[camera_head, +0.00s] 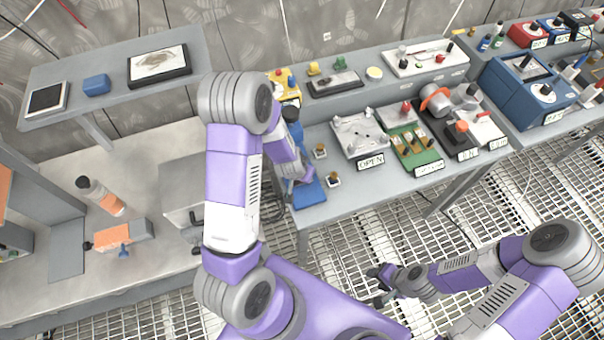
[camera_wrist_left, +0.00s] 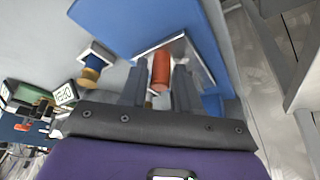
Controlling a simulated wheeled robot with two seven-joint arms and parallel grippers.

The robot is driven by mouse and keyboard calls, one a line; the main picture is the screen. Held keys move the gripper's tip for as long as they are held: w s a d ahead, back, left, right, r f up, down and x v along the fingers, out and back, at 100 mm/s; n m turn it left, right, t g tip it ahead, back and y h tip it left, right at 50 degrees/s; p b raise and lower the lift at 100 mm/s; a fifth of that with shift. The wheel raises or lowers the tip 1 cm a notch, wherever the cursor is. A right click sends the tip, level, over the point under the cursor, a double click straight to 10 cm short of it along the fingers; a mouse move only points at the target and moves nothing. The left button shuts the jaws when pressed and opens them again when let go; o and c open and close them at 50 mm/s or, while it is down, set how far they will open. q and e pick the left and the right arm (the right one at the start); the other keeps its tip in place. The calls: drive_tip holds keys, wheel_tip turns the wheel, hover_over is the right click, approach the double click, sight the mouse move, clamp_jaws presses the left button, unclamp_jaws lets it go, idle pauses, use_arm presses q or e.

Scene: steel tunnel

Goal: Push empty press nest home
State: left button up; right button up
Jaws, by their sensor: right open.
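A blue press (camera_head: 294,133) with a dark top stands at the left end of the grey bench, partly hidden by my left arm. Its blue base (camera_head: 308,196) shows at the bench's front edge. In the left wrist view the blue body (camera_wrist_left: 125,22) lies ahead, with a pale metal plate (camera_wrist_left: 198,62), perhaps the nest, and a red cylinder (camera_wrist_left: 161,70). My left gripper (camera_wrist_left: 160,88) has its fingers on either side of the red cylinder; whether they grip it is unclear. No part shows in the nest, but fingers hide much of it. My right gripper (camera_head: 376,286) is open and empty over the grating.
Two small yellow-and-black parts (camera_head: 320,151) stand beside the press. A grey fixture (camera_head: 360,134) with an OPEN label and a green fixture (camera_head: 415,145) stand farther right. A grey box (camera_head: 185,188) is left of my left arm.

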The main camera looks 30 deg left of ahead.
use_arm(q)
clamp_jaws()
drive_tip(key=shift+w+a+b, duration=0.3)
drive_tip(key=shift+w+a, duration=0.75)
drive_tip(key=shift+a, duration=0.2)
drive_tip(key=shift+w+a, duration=0.15)
drive_tip(key=shift+w, duration=0.05)
use_arm(e)
drive_tip(key=shift+w+f, duration=0.25)
drive_tip(key=shift+w, duration=0.35)
use_arm(q)
unclamp_jaws()
drive_tip(key=shift+s, duration=0.1)
drive_tip(key=shift+r, duration=0.1)
drive_tip(key=p+v, duration=0.2)
drive_tip(key=v, duration=0.5)
drive_tip(key=shift+s+r, duration=0.1)
drive_tip(key=shift+r, duration=0.15)
use_arm(e)
wheel_tip(320, 180, up, 2)
drive_tip(key=shift+r, duration=0.15)
